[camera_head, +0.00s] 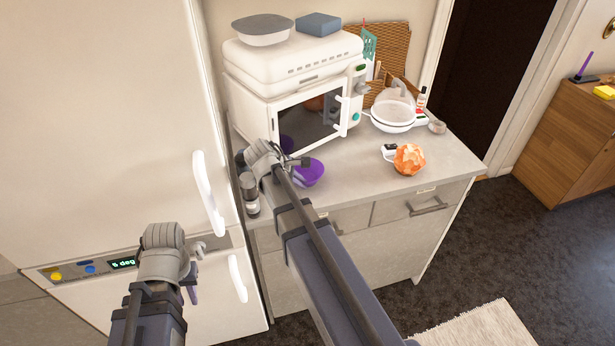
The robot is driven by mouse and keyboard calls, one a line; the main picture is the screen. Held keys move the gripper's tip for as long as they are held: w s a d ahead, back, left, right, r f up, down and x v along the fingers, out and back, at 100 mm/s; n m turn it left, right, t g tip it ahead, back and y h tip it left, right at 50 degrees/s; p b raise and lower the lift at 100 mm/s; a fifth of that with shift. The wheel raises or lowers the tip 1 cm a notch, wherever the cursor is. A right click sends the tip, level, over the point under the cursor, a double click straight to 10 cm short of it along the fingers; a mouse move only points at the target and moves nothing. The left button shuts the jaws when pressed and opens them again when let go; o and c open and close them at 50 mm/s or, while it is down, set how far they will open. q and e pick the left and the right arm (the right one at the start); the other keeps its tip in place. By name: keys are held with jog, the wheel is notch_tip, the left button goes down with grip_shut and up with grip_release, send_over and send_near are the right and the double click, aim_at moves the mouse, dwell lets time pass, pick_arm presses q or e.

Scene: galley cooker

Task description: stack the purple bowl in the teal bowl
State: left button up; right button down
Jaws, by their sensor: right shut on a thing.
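The purple bowl (310,172) is at the left front of the grey counter. My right gripper (291,163) is at its left rim and shut on it; my arm hides part of the bowl, and I cannot tell whether it touches the counter. I cannot make out a teal bowl in this view. My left gripper (193,272) is low in front of the white fridge, away from the bowls. Its fingers are small and partly hidden, so I cannot tell whether it is open.
A dark bottle (249,193) is left of my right gripper. An orange object (409,160) and white bowl (393,117) are right. The counter's middle is clear.

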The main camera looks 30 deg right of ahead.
jog(key=shift+r, duration=0.1)
dwell(0.7)
notch_tip(320, 180, up, 10)
jog(key=p, duration=1)
